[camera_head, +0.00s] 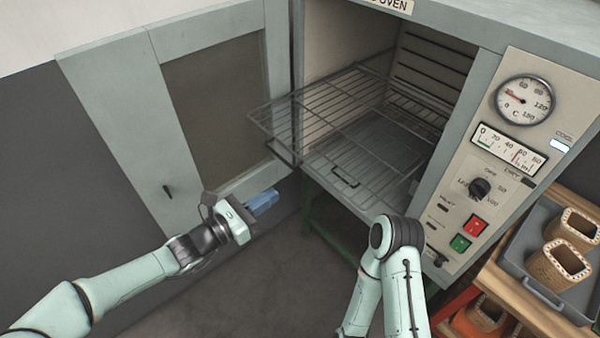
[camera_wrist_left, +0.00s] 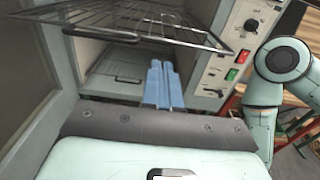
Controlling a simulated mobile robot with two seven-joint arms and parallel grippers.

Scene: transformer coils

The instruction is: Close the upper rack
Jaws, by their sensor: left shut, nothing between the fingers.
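The upper rack (camera_head: 320,105) is a wire shelf pulled partly out of the oven, its front edge sticking out past the opening. It also shows at the top of the left wrist view (camera_wrist_left: 150,22). The oven (camera_head: 455,145) stands with its door (camera_head: 215,100) swung open to the left. My left gripper (camera_head: 272,196) is shut and empty, in front of the open door, below and left of the rack's front edge. Its blue fingers (camera_wrist_left: 162,85) show together in the left wrist view, apart from the rack. My right arm shows at the bottom, but its gripper is out of view.
A lower shelf or tray with a dark handle (camera_head: 345,178) is below the rack. Gauges, a knob and red and green buttons (camera_head: 475,226) are on the oven's right panel. A grey tray (camera_head: 545,285) with coils (camera_head: 560,265) stands at right. Floor in front is free.

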